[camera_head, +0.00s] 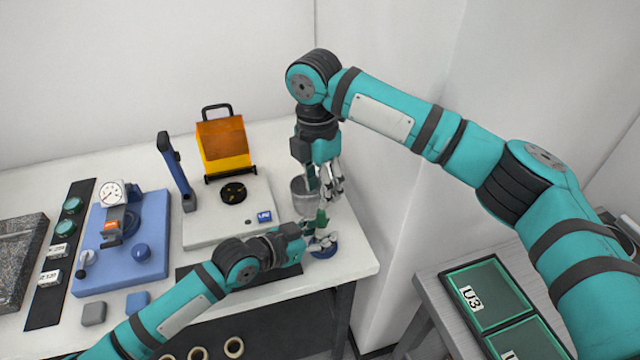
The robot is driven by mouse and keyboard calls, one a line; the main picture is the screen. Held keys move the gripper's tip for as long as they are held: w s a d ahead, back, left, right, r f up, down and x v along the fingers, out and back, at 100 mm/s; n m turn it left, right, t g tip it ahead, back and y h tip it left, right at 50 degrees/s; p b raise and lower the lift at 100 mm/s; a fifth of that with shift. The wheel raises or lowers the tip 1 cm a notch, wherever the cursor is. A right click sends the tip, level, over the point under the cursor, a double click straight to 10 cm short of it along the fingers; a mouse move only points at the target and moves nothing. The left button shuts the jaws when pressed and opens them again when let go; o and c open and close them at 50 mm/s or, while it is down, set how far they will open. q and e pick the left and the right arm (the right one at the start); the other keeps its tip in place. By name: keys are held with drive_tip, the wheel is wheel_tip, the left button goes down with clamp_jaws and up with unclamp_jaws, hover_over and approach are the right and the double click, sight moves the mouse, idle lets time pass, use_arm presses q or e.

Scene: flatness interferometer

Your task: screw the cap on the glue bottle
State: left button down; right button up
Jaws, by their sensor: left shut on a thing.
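A small green piece, apparently the glue bottle (321,217), stands upright near the table's right edge. My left gripper (322,239) comes in low from the left and is shut on it. My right gripper (328,190) points down just above it, its fingers close over the bottle's top. I cannot make out the cap; the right fingers may hide it. I cannot tell whether the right fingers are open or shut. A blue round piece (327,252) shows on the table below the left fingers.
A grey metal cup (303,190) stands close behind the grippers. To the left are a white instrument with an orange hood (223,140), a blue dial gauge stand (143,256) and a granite block (20,245). A side table with green trays (488,292) is at the right.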

sight(321, 211)
drive_tip(key=shift+s+d+f, duration=0.1)
drive_tip(key=shift+f, duration=3.95)
clamp_jaws()
